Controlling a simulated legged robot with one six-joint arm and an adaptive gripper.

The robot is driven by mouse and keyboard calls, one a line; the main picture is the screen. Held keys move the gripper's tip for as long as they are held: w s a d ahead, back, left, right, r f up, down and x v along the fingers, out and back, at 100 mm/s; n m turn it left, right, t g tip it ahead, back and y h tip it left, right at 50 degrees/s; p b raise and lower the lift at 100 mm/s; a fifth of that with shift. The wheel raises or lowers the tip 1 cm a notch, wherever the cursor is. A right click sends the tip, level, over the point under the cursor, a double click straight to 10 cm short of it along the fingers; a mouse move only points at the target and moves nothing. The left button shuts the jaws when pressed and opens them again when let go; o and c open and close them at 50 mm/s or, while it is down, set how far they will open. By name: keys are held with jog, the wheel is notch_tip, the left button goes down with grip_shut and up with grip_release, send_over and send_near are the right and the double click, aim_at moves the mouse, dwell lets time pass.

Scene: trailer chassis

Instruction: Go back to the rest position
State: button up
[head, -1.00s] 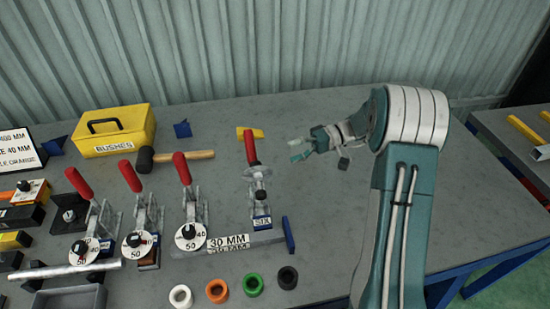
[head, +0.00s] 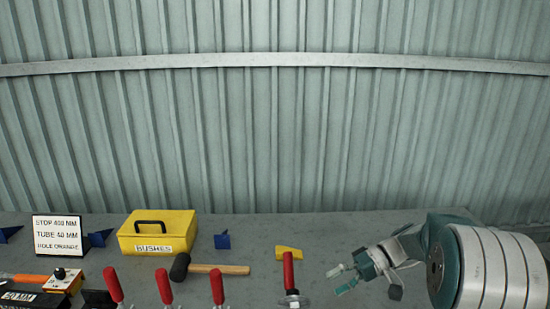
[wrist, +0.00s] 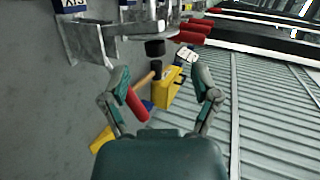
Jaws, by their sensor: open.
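My gripper (head: 350,278) is at the right in the head view, in front of my teal and white arm. Its fingers are spread and hold nothing. In the wrist view my gripper (wrist: 163,88) shows two open fingers with the bench items beyond and between them. A red-handled clamp (head: 289,272) stands just left of my gripper in the head view, apart from it. A yellow wedge-shaped piece (head: 287,252) lies behind that clamp.
A yellow BUSHES box (head: 157,223), a mallet (head: 215,269), several red-handled clamps (head: 165,287) and a sign (head: 57,235) occupy the bench's left and middle. A corrugated wall (head: 275,140) stands behind. Bare bench top (head: 340,228) lies behind my gripper.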

jog(key=s+r+m+t+h, duration=0.1)
jog(key=s+r+t+h, duration=0.1)
jog(key=s, duration=0.5)
jog(key=s+r+t+h, duration=0.2)
jog(key=s+t+h, duration=0.1)
jog(key=s+h, duration=0.3)
jog(key=s+r+m+t+h, duration=0.1)
jog(key=s+r+t+h, duration=0.2)
jog(key=s+h, duration=0.2)
jog(key=s, duration=0.3)
jog(key=shift+s+m+t, duration=0.3)
jog(key=shift+s, duration=0.1)
